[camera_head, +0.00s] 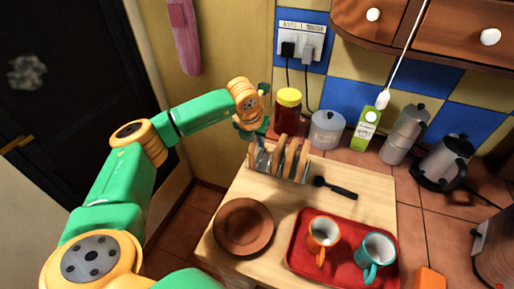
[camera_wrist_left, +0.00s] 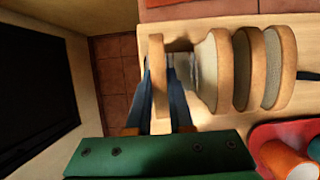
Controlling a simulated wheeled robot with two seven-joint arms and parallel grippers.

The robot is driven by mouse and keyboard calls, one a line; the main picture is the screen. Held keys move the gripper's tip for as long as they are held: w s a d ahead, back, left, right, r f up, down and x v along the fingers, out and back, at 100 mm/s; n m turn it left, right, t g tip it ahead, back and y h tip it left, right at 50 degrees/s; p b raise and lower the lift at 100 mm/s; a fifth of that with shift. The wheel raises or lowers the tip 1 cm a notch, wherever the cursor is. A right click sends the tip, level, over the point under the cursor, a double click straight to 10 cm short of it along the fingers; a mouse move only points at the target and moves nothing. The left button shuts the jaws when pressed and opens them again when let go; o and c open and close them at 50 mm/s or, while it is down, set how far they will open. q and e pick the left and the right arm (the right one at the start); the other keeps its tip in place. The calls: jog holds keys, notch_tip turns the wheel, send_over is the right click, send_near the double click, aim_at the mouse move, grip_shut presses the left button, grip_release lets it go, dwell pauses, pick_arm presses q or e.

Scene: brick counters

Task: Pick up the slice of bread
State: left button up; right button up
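The slice of bread (camera_wrist_left: 157,52) stands on edge between the two blue fingers of my left gripper (camera_wrist_left: 161,85) in the left wrist view. The fingers lie against both its faces with no clear gap. In the head view my left gripper (camera_head: 252,133) is at the left end of the toast rack (camera_head: 289,176), and this slice (camera_head: 253,154) shows just below it. I cannot tell whether the slice is clear of the rack. Several other slices (camera_head: 290,158) stand to its right in the rack. My right gripper is not in view.
A brown plate (camera_head: 243,227) and a red tray (camera_head: 300,267) with an orange mug (camera_head: 322,238) and a teal mug (camera_head: 375,254) are nearer. A black-handled utensil (camera_head: 337,188) lies right of the rack. A jar (camera_head: 288,111) and canister (camera_head: 327,130) stand behind.

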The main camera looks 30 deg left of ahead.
pick_arm(q)
grip_shut()
jog(key=shift+r, duration=0.15)
